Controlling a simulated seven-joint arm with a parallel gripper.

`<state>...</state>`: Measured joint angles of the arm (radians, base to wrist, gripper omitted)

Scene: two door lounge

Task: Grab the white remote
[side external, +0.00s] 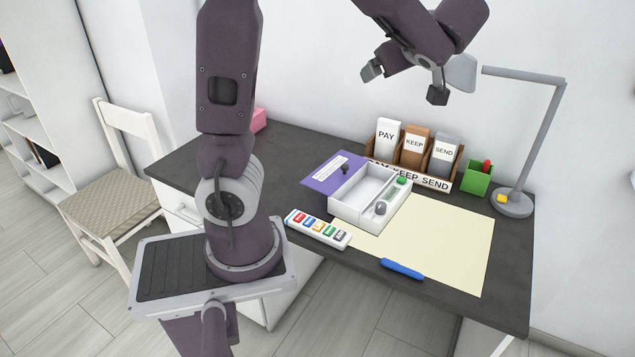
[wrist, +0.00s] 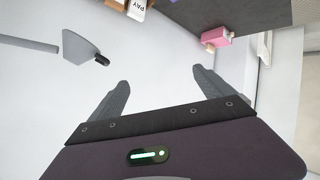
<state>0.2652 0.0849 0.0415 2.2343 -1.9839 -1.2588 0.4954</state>
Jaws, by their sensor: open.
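A white bar with a row of coloured keys (side external: 318,229), which looks like the white remote, lies on the dark desk's front edge side, left of the cream mat. It is not in the wrist view. My gripper (side external: 405,84) is open and empty, high above the back of the desk near the wall, well up and right of the white bar. In the wrist view my gripper's two fingers (wrist: 161,80) are spread with only the wall between them.
A white divided tray (side external: 352,212) stands beside the white bar. A blue pen (side external: 402,269) lies on the cream mat (side external: 450,245). Behind are a card rack (side external: 428,182), green cup (side external: 477,177) and grey lamp (side external: 545,130). A pink object (wrist: 210,36) is at the left back.

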